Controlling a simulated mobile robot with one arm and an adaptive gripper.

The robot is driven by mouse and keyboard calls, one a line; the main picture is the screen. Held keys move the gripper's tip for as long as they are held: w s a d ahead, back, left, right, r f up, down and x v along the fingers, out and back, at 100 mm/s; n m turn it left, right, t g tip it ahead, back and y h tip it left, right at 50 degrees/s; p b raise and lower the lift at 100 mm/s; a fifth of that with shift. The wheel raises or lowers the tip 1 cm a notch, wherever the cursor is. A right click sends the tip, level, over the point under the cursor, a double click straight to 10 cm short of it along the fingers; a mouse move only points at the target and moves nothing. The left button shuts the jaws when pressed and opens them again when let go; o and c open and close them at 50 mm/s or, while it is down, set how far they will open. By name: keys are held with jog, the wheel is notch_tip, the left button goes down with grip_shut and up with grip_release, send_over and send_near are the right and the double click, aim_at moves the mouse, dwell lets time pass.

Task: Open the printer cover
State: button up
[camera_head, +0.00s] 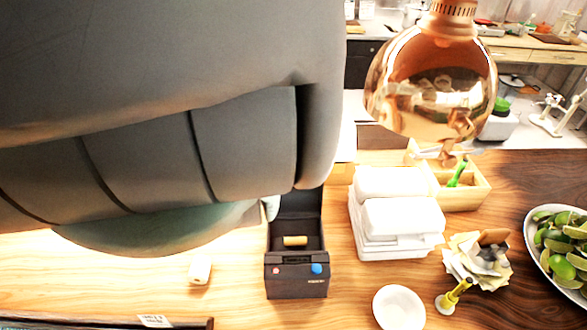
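The printer (296,278) is a small dark box on the wooden counter, just below the middle of the view. Its top is open and a tan paper roll (295,241) shows inside. A dark panel, which looks like the raised cover (301,203), stands at the back of the printer. The front has a blue button and a small red mark. My large grey arm fills the upper left and hides the area behind and left of the cover. A small pale piece shows beside the cover's left edge; I cannot tell what it is. My gripper's fingers are not visible.
White stacked boxes (398,222) stand close right of the printer. A copper lamp (432,85) hangs above them. A white bowl (398,308), a yellow-topped bottle (452,297) and a plate of limes (535,246) are farther right. A small white roll (200,270) lies left.

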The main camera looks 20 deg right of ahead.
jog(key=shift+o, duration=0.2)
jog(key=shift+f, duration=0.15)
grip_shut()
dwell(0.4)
